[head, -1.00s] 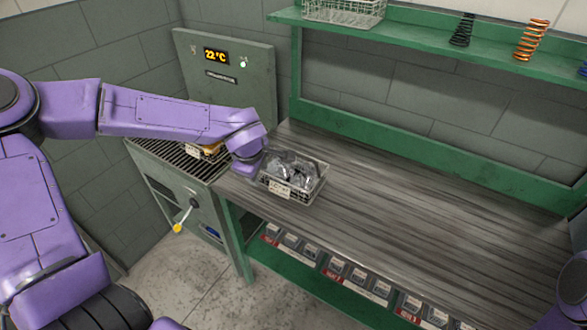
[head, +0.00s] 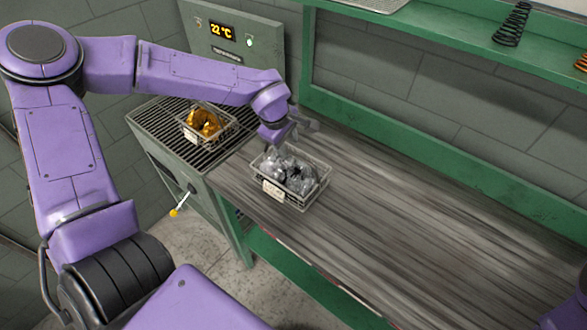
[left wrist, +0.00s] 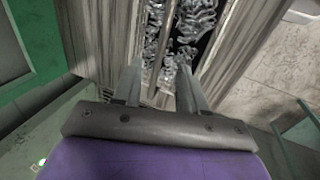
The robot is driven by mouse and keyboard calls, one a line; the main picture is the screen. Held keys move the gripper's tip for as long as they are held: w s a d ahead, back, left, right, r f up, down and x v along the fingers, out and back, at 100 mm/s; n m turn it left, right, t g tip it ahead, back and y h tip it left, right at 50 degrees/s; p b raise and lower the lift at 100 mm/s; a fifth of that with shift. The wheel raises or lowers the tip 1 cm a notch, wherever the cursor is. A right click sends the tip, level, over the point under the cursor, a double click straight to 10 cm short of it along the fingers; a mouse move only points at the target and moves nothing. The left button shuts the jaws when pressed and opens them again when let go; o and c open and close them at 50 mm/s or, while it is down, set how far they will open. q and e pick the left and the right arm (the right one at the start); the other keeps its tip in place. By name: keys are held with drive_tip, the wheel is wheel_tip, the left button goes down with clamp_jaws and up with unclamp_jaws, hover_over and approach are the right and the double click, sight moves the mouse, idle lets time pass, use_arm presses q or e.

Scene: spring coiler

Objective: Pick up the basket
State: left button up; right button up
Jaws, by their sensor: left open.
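A wire basket (head: 265,190) with grey, shiny contents and a white label stands on the workbench near its left end. A second wire basket (head: 181,122) with golden contents stands on the slatted grate to the left. My left gripper (head: 307,126) is open and empty, just behind the bench basket and apart from it. In the left wrist view its two fingers (left wrist: 158,78) are spread, with coiled silvery pieces (left wrist: 196,20) beyond them. My right gripper is not in view; only a bit of purple arm shows at the lower right.
The grey workbench top (head: 420,235) is clear to the right of the basket. A green shelf (head: 450,30) with a dark spring (head: 512,25) runs above the back. A control panel (head: 235,55) reading 22 °C stands behind the grate (head: 150,118). A yellow-tipped lever (head: 183,202) sticks out in front.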

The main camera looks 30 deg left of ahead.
sight(290, 151)
use_arm(q)
drive_tip(key=shift+x, duration=1.05)
drive_tip(key=x, duration=0.2)
drive_tip(key=p+x, duration=0.1)
drive_tip(key=x, duration=0.1)
drive_tip(key=shift+w+d+f, duration=0.1)
drive_tip(key=shift+w+f, duration=0.15)
drive_tip(key=shift+w, duration=0.05)
drive_tip(key=shift+f, duration=0.4)
clamp_jaws()
